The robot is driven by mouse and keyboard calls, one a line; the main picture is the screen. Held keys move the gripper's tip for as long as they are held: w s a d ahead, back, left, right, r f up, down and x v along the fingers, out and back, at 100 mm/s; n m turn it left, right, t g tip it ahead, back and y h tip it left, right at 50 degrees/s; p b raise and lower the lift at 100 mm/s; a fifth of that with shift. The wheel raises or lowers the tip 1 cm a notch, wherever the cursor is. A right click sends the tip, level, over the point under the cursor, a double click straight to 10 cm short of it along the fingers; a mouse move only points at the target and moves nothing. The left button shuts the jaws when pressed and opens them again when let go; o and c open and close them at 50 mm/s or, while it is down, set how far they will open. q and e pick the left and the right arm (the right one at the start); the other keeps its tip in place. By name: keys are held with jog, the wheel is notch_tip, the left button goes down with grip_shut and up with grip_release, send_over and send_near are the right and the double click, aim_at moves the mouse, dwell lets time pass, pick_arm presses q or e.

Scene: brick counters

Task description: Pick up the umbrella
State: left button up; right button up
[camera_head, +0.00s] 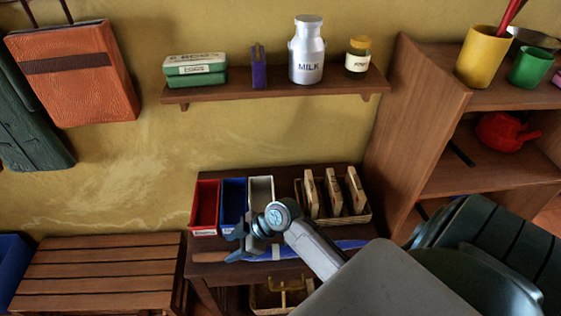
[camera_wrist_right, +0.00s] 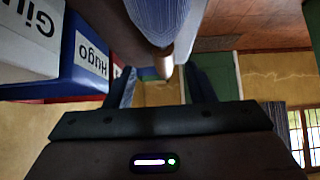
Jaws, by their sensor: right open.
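The blue umbrella (camera_head: 345,245) lies along the front of the small brown table. Its brown handle end (camera_head: 212,257) points left, and part of its length is hidden behind my right arm. My right gripper (camera_head: 240,240) is over the umbrella near the handle end, fingers open. In the right wrist view, the umbrella's blue cloth (camera_wrist_right: 170,15) and a brown-gold piece of it show just beyond the gap between my open right fingers (camera_wrist_right: 166,88). I cannot tell whether they touch it. My left gripper is not in view.
Red (camera_head: 205,205), blue (camera_head: 234,190) and pale (camera_head: 261,187) bins and a tray of wooden pieces (camera_head: 333,215) stand behind the umbrella. A bookcase (camera_head: 415,125) rises at right. A slatted bench (camera_head: 95,270) is at left. A wall shelf (camera_head: 285,86) hangs above.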

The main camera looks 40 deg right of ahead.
aim_at(224, 253)
jog(key=shift+w+a+f+p, duration=0.3)
jog(key=shift+a+f+p, duration=0.3)
jog(key=shift+a+p, duration=0.25)
jog(key=shift+x, duration=1.05)
jog(key=shift+a+f, duration=0.15)
jog(key=shift+f, duration=0.25)
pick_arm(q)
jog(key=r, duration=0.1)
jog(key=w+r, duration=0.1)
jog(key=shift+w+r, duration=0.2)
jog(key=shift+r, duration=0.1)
pick_arm(e)
grip_shut()
